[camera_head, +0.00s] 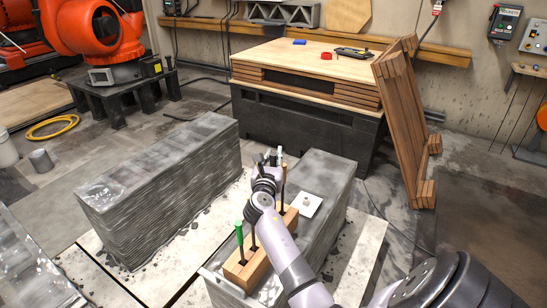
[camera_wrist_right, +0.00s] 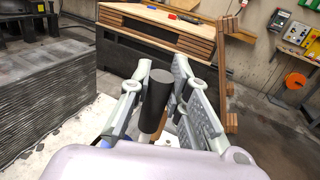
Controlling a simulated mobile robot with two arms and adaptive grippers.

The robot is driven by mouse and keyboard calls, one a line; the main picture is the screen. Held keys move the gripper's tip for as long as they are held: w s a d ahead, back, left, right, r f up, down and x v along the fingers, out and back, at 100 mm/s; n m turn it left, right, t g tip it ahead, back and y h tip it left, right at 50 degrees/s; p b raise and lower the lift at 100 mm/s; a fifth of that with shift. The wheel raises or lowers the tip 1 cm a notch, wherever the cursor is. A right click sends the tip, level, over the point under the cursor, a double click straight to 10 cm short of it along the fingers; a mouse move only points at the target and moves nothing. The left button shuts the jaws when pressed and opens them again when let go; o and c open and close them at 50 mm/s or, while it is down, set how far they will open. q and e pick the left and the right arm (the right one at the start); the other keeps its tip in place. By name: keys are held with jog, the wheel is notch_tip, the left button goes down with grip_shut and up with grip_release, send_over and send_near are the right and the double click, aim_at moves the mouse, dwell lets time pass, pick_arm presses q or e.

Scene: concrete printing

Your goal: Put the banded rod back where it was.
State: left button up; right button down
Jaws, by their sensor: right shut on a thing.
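My right gripper (camera_head: 272,159) is above the far part of a wooden block with holes (camera_head: 247,273). In the right wrist view its fingers (camera_wrist_right: 160,95) are closed around a thick dark rod (camera_wrist_right: 155,103). I cannot make out bands on this rod, and its lower end is hidden. The block lies on the right layered concrete wall (camera_head: 325,172). A green-topped rod (camera_head: 239,231) stands in the block's near end, with a dark rod (camera_head: 253,236) beside it. A brown rod (camera_head: 284,185) stands by the far end. My arm hides part of the block. My left gripper is out of view.
A small white plate (camera_head: 308,204) lies on the wall right of the block. Another layered concrete wall (camera_head: 160,180) stands to the left. Behind is a wood-topped bench (camera_head: 300,60), with leaning timber formwork (camera_head: 402,125) at its right end.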

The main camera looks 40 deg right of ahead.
jog(key=c, duration=2)
grip_release()
jog(key=shift+f, duration=0.1)
jog(key=o, duration=0.5)
jog(key=shift+r, duration=0.3)
jog(key=b+v, duration=0.1)
jog(key=v, duration=1.1)
jog(key=shift+a, duration=0.1)
